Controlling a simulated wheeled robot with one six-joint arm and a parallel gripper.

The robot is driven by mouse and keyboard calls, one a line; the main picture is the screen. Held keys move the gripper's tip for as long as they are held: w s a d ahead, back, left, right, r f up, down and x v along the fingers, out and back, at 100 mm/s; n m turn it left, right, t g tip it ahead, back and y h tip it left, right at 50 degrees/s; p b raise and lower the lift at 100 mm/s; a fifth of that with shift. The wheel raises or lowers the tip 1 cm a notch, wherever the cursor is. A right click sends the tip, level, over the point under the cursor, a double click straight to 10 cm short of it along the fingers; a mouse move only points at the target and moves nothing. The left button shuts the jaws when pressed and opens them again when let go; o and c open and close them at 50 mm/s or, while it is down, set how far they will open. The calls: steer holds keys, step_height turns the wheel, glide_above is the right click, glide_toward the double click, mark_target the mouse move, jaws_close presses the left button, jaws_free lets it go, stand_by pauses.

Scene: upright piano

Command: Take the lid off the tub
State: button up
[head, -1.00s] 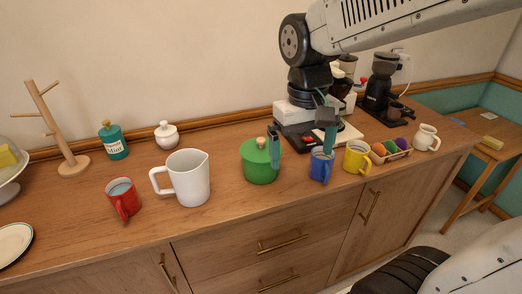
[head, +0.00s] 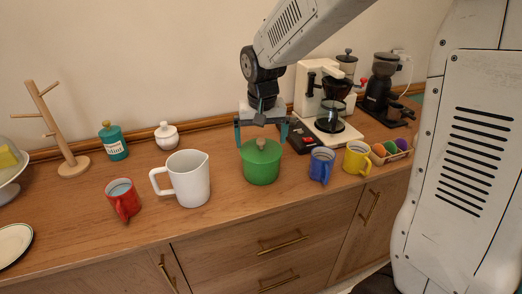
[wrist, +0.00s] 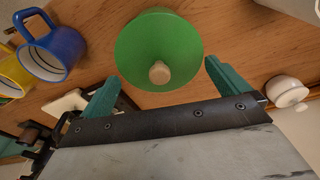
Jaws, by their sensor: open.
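The tub (head: 261,172) is green and stands upright on the wooden counter. Its green lid (head: 261,150) is on it, with a round wooden knob (head: 261,143) on top. My gripper (head: 262,142) is open, with one teal finger on each side of the lid in the head view. In the wrist view the lid (wrist: 158,45) lies ahead of my gripper (wrist: 165,88), and its wooden knob (wrist: 159,72) shows between the two fingers. The fingers do not touch the knob.
A white jug (head: 189,178) stands left of the tub and a blue mug (head: 321,164) right of it. A yellow mug (head: 357,157) is farther right. A coffee maker (head: 325,100) and a dark box (head: 292,136) stand behind. A white sugar pot (head: 166,136) is back left.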

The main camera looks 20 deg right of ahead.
steer(key=shift+w+f, duration=0.1)
steer(key=shift+f, duration=0.6)
steer(key=c, duration=0.8)
